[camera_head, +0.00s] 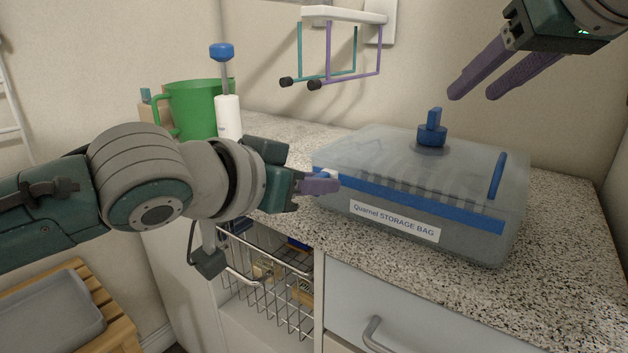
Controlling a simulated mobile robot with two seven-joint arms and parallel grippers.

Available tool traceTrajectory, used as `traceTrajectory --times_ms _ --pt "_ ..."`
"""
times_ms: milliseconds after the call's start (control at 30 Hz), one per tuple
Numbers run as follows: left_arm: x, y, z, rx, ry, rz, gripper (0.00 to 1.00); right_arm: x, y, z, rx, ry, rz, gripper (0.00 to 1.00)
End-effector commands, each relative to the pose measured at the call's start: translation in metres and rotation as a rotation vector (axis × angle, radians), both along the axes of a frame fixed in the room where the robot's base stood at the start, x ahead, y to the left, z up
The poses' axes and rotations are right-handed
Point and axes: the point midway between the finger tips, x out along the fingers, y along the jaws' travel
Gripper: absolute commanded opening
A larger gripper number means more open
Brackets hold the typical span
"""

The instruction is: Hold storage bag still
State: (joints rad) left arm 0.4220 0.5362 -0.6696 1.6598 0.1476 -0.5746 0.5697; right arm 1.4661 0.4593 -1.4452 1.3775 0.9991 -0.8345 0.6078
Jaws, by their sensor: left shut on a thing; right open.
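The storage bag (400,195) is a translucent grey box-like bag with a blue band along its front, a white label and a blue valve (432,130) on top. It lies on the speckled countertop. My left gripper (328,182) is at the bag's left front corner, shut on the left end of the bag near the blue band; its fingertips partly cover that spot. My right gripper (490,85) is open and empty above the bag's back right part, clear of the valve. A short blue slider (498,176) stands at the right end of the bag.
A green pitcher (192,108) and a white pump with a blue handle (228,115) stand at the back left. A wall rack (345,16) hangs above. A wire basket (265,285) and a drawer handle (372,335) are below the counter. Countertop right of the bag is clear.

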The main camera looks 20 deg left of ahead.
Motion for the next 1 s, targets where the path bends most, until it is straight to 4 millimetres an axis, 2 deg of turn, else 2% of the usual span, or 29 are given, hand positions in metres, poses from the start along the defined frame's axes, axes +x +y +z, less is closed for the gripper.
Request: traceTrajectory --times_ms 33,333,533,833,1000 --pt "-0.0001 0.0 -0.0002 0.0 0.0 0.0 0.27 0.0 0.0 0.0 0.0 0.0 0.0 0.5" --pt "0.0 0.0 -0.0001 0.0 0.0 0.0 0.6 0.0 0.0 0.0 0.0 0.0 0.0 0.5" --pt "0.0 0.0 0.0 0.0 0.0 0.0 0.63 0.0 0.0 0.0 0.0 0.0 0.0 0.5" --pt "0.0 0.0 0.0 0.0 0.0 0.0 0.96 0.0 0.0 0.0 0.0 0.0 0.0 0.5" --pt "0.0 0.0 0.0 0.0 0.0 0.0 0.96 0.0 0.0 0.0 0.0 0.0 0.0 0.5"
